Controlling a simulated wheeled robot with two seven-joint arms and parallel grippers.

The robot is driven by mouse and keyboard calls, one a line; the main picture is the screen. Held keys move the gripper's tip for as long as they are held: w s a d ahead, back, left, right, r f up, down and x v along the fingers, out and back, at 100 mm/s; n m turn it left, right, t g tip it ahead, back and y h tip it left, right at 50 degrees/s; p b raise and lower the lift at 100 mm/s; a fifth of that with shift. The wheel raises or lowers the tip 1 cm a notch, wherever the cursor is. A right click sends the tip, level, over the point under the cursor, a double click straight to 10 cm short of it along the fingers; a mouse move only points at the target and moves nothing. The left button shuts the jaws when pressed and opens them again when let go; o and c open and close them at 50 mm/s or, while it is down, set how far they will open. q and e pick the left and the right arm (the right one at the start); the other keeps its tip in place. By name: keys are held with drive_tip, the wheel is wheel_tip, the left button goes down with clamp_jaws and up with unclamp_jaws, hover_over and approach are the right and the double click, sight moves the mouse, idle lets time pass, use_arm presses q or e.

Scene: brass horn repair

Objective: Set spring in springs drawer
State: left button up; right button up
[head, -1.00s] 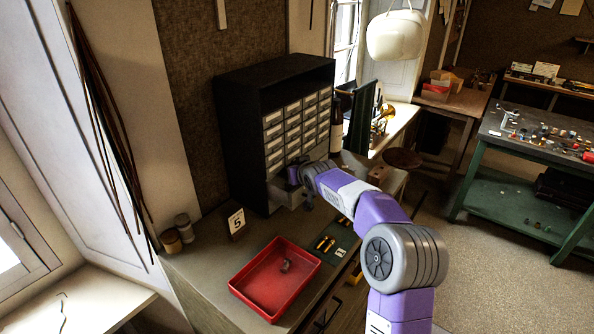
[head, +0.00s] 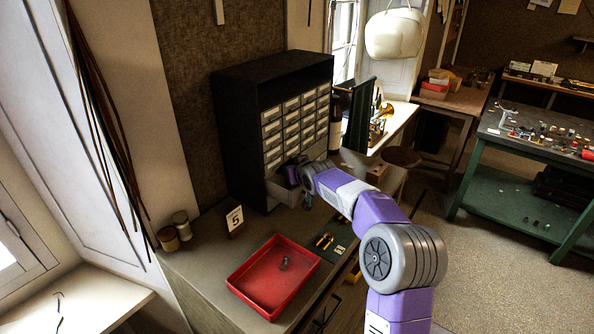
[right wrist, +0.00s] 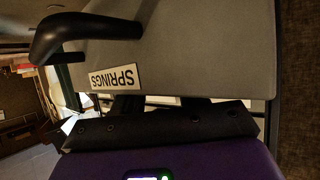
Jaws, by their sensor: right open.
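The spring (head: 283,264) looks like a small grey piece lying in the red tray (head: 246,297) on the bench. The springs drawer (head: 287,196) is at the bottom of the dark cabinet and stands out from it. Its grey front (right wrist: 200,50) fills the upper right wrist view, with a SPRINGS label (right wrist: 116,77) and a black curved handle (right wrist: 75,33). My right gripper (head: 297,173) is open close to this drawer; its fingertips are largely hidden, and I cannot tell whether it touches the drawer. My left gripper is out of view.
The cabinet (head: 236,130) holds rows of small labelled drawers above the open one. Bare bench lies between card and tray.

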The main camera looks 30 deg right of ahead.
drive_tip(key=shift+r+p, duration=0.5)
drive_tip(key=shift+p, duration=0.05)
drive_tip(key=b+v, duration=0.2)
drive_tip(key=v, duration=1)
drive_tip(key=shift+b, duration=0.35)
drive_tip(key=shift+d+r, duration=0.1)
